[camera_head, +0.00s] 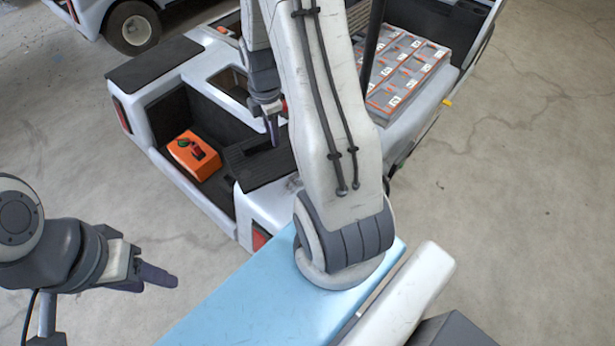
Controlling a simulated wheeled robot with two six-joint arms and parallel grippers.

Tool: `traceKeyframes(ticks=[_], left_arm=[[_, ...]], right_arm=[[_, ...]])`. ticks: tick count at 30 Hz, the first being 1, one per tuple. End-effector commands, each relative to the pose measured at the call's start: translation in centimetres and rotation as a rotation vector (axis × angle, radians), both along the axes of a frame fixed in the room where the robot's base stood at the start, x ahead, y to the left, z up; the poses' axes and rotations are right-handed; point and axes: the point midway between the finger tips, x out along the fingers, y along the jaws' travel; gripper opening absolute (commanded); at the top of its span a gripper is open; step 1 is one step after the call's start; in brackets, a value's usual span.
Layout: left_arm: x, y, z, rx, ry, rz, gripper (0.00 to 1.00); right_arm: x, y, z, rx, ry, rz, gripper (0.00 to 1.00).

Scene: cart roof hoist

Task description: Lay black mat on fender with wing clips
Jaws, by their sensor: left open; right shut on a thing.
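A ribbed black mat (262,172) lies over the near white fender (268,205) of the cart. My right gripper (273,138) points down at the mat's far part, its purple-grey fingers shut on it. The exact grip is small and partly hidden, and my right arm covers the mat's right side. I cannot make out wing clips for certain. My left gripper (152,276) is open and empty over the floor at the lower left, well away from the cart.
An orange box (193,157) with small green and dark parts on top sits in the cart's open well. Another black pad (153,63) covers the far fender. Grey battery blocks (405,72) with orange edges stand at the back right. Another vehicle's wheel (133,28) shows upper left.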

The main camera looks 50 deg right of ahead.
Motion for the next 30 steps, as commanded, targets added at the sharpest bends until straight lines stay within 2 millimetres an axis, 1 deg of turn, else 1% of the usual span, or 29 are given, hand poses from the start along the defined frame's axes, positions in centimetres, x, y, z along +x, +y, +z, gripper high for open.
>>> traceKeyframes(ticks=[1, 3, 6, 9, 11, 18, 21, 26, 30], left_arm=[[0.0, 0.0, -1.8, 0.000, 0.000, 0.000, 0.50], [0.0, 0.0, -2.6, 0.000, 0.000, 0.000, 0.50], [0.0, 0.0, -3.4, 0.000, 0.000, 0.000, 0.50], [0.0, 0.0, -3.8, -0.001, -0.001, 0.000, 0.50], [0.0, 0.0, -4.0, -0.001, -0.001, 0.000, 0.50], [0.0, 0.0, -4.6, -0.001, -0.001, 0.000, 0.50], [0.0, 0.0, -4.8, -0.001, -0.001, 0.000, 0.50], [0.0, 0.0, -4.9, -0.001, -0.001, 0.000, 0.50], [0.0, 0.0, -5.3, -0.001, -0.001, 0.000, 0.50]], right_arm=[[-0.5, -0.9, -1.6, 0.000, -0.002, 0.066, 0.00], [-1.0, -1.7, -2.3, -0.001, -0.002, 0.163, 0.00], [-1.6, -2.5, -3.0, -0.001, 0.000, 0.269, 0.00], [-1.9, -3.0, -3.4, -0.001, 0.000, 0.332, 0.00], [-2.1, -3.1, -4.0, 0.001, 0.001, 0.352, 0.00], [-2.1, -3.1, -8.2, 0.002, 0.003, 0.364, 0.00], [-2.1, -3.1, -9.3, 0.001, 0.001, 0.364, 0.00], [-2.0, -3.1, -10.4, 0.000, 0.000, 0.364, 0.00], [-2.1, -3.0, -12.4, 0.002, 0.003, 0.364, 0.00]])
